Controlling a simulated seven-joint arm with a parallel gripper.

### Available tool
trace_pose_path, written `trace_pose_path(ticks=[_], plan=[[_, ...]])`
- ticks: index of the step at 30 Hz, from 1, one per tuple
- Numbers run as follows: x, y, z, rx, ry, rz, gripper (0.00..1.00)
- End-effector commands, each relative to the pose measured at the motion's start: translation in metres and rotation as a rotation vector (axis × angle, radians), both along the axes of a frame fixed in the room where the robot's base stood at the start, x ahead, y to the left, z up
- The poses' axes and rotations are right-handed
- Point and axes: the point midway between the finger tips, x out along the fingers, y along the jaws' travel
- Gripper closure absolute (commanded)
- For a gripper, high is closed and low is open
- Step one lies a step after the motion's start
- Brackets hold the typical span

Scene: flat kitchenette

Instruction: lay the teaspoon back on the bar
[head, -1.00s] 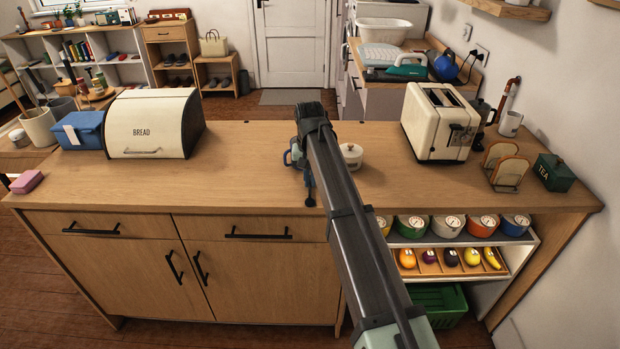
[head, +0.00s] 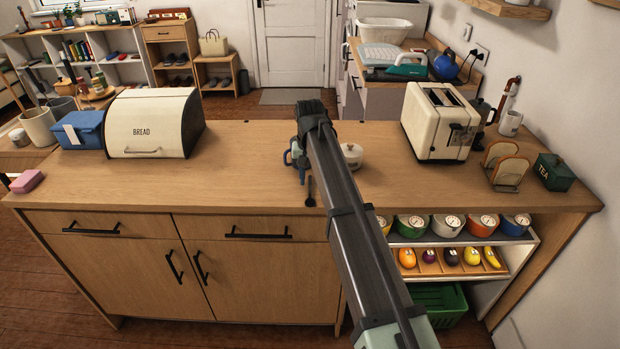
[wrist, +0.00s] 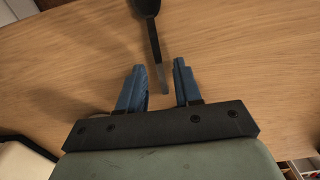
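The dark teaspoon (head: 310,194) lies on the wooden bar (head: 240,185) near its front edge. In the wrist view the teaspoon (wrist: 153,38) has its dark bowl at the top edge, and its thin handle points down toward my gripper (wrist: 158,68). The two blue fingers are apart, with the handle's end in the gap between them and space on both sides. In the head view my gripper (head: 295,168) is just behind the spoon, low over the bar. My forearm hides part of the gripper there.
A white lidded pot (head: 351,156) stands close to the right of my arm. A cream toaster (head: 430,120), a toast rack (head: 506,172) and a green tea tin (head: 553,173) are further right. A bread bin (head: 145,125) stands left. The bar between is clear.

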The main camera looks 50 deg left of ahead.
Motion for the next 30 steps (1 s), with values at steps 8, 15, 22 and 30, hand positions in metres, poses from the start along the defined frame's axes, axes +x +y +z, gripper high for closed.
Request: trace_pose_path(ticks=[8, 15, 22, 30], plan=[[0.001, 0.001, 0.048, 0.003, -0.001, 0.0, 0.66], [0.0, 0.001, 0.089, 0.001, -0.001, 0.0, 0.66], [0.0, 0.001, 0.111, 0.0, 0.0, 0.0, 0.66], [0.0, 0.0, 0.115, 0.0, 0.0, 0.0, 0.66]])
